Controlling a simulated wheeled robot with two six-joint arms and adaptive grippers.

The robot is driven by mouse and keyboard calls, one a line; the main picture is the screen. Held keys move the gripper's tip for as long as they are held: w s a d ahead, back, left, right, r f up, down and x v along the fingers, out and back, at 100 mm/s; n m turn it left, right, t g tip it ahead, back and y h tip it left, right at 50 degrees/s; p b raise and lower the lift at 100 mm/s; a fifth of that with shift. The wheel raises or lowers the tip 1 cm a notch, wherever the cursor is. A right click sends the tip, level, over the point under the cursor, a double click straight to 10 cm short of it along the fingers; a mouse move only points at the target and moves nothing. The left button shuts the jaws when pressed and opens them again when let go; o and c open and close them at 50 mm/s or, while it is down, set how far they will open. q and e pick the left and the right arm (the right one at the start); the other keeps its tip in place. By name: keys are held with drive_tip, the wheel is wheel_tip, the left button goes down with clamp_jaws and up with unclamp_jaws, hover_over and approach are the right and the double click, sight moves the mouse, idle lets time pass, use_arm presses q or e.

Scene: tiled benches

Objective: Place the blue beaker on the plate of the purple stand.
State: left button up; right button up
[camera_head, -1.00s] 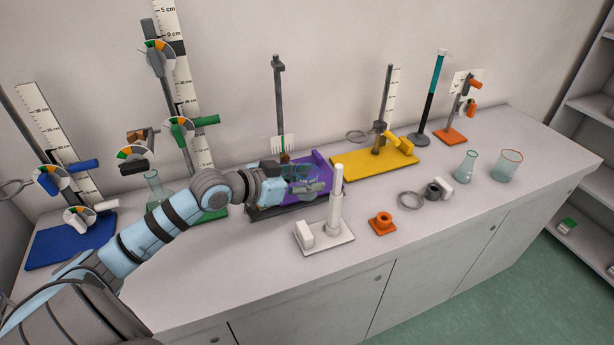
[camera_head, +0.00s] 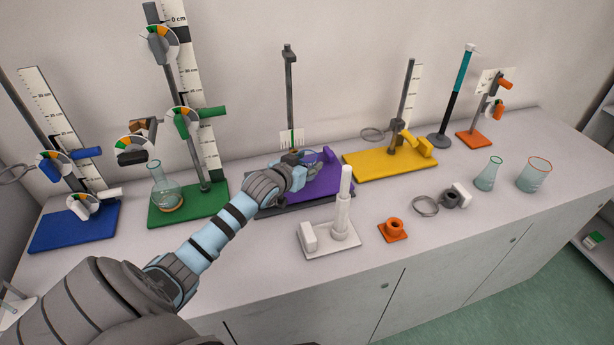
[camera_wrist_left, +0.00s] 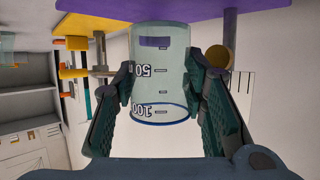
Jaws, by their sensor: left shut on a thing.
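The blue beaker (camera_wrist_left: 160,88) is clear glass with a blue rim and volume marks. In the left wrist view it stands between the two fingers of my left gripper (camera_wrist_left: 160,75), which is shut on it. The picture there is upside down, and the beaker's base meets the purple plate (camera_wrist_left: 215,15) at the top. I cannot tell whether it touches or hovers just above. In the head view my left gripper (camera_head: 306,172) is over the purple stand (camera_head: 325,186), and the hand mostly hides the beaker. My right gripper is not in view.
The purple stand's upright rod (camera_head: 290,100) rises behind the hand. A white stand (camera_head: 328,238) and an orange piece (camera_head: 392,230) are in front. A yellow stand (camera_head: 380,163) is to the right, and a green stand (camera_head: 190,210) with a flask (camera_head: 166,192) to the left.

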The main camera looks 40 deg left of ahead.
use_arm(q)
wheel_tip(320, 180, down, 4)
drive_tip(key=shift+s+r+b, duration=0.1)
drive_tip(key=shift+r+b, duration=0.05)
drive_tip(key=shift+b, duration=0.15)
drive_tip(key=shift+r, duration=0.1)
drive_tip(key=o, duration=1.2)
drive_tip(key=shift+c, duration=0.2)
